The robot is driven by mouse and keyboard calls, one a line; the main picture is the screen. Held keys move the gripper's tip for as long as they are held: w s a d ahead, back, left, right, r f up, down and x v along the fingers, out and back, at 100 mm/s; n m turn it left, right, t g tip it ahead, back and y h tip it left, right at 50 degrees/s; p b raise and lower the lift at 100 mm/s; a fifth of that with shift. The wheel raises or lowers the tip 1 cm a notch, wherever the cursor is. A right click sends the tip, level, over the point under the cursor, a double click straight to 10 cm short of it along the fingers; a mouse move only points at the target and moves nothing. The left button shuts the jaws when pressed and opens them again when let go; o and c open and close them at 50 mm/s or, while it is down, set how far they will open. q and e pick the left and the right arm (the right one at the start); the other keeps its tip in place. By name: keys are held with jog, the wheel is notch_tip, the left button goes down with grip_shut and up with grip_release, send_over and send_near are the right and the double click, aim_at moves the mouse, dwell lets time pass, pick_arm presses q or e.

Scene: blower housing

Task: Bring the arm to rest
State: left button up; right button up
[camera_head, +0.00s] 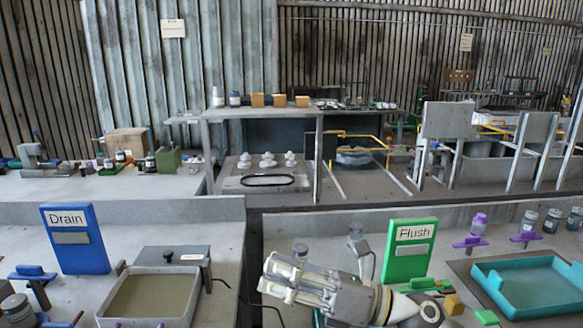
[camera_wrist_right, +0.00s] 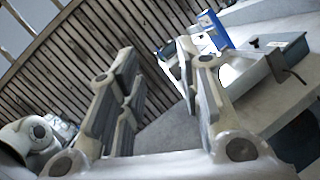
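My right gripper (camera_head: 278,272) reaches in from the lower right in the head view, its fingers pointing left above the gap between two grey benches. In the right wrist view its fingers (camera_wrist_right: 158,75) stand apart with nothing between them. My left gripper is in neither view.
The green Flush sign (camera_head: 410,250) stands close behind my right arm. A teal tray (camera_head: 535,287) is at the right. On the left bench are the blue Drain sign (camera_head: 75,239) and a grey basin (camera_head: 115,283); the sign also shows in the wrist view (camera_wrist_right: 214,30).

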jog(key=w+d+f+m+t+h, duration=0.1)
jog(key=w+d+m+t+h, duration=0.3)
jog(key=m+t, duration=0.6)
jog(key=w+d+f+m+t+h, duration=0.15)
jog(key=d+m+t+h, duration=0.45)
jog(key=m, duration=0.8)
jog(key=s+d+f+m+g+h, duration=0.25)
jog(key=d+f+m+h, duration=0.25)
jog(key=f+m, duration=0.25)
jog(key=s+d+f+m+g+h, duration=0.25)
jog(key=d+f+m+h, duration=0.3)
jog(key=f, duration=0.35)
jog(key=s+d+f+m+g, duration=0.1)
jog(key=s+f+m+g, duration=0.3)
jog(key=s+f+g, duration=0.55)
jog(key=s+d+f+m+g, duration=0.1)
jog(key=s+f+m+g, duration=0.2)
jog(key=s+f, duration=1)
jog(key=f, duration=0.9)
jog(key=s+f, duration=0.2)
jog(key=f, duration=0.8)
jog(key=s+d+f+g, duration=0.2)
jog(key=s+f, duration=1.5)
jog(key=shift+d+f+y, duration=0.2)
jog(key=shift+d+y, duration=0.1)
jog(key=shift+y, duration=0.05)
